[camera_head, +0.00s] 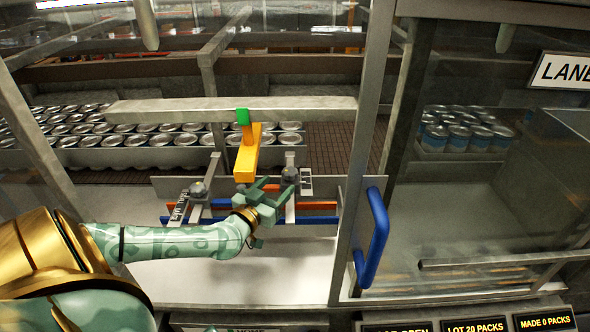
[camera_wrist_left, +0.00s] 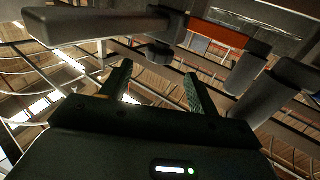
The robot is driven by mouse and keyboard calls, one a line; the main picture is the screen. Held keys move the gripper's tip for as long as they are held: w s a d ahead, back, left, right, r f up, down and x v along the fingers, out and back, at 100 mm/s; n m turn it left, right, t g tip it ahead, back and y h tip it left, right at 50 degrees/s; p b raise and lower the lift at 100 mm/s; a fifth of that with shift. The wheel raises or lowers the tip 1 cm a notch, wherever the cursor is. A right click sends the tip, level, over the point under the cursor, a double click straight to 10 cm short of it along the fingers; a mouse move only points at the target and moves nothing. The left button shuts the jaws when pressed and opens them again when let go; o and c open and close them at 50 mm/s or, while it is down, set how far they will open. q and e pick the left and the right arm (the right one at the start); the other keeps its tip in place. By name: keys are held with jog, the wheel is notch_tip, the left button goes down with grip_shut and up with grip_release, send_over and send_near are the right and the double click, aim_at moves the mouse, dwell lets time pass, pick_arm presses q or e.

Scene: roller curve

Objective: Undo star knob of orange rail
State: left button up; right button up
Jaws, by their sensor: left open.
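The orange rail (camera_head: 309,206) runs across the fixture in the head view, above and behind a blue rail (camera_head: 305,220). My left arm hides its middle. A dark round knob (camera_head: 290,176) sits on the right bracket, and another knob (camera_head: 198,189) sits on the left bracket. Which knob belongs to the orange rail cannot be told. My left gripper (camera_head: 268,188) is open and empty, just left of the right knob. In the left wrist view its fingers (camera_wrist_left: 158,76) are apart, with an orange bar (camera_wrist_left: 218,32) beyond them.
A yellow-orange arm with a green end (camera_head: 246,155) stands above my left gripper. A grey beam (camera_head: 300,109) crosses behind it. A blue door handle (camera_head: 376,238) and frame post are to the right. Rows of cans (camera_head: 120,140) fill the back left.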

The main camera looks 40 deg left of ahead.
aim_at(294, 168)
pick_arm(q)
jog(key=w, duration=0.3)
jog(key=w+a+b, duration=0.1)
jog(key=w, duration=0.5)
jog(key=shift+w+a, duration=0.25)
jog(key=shift+c, duration=0.2)
jog(key=c, duration=0.9)
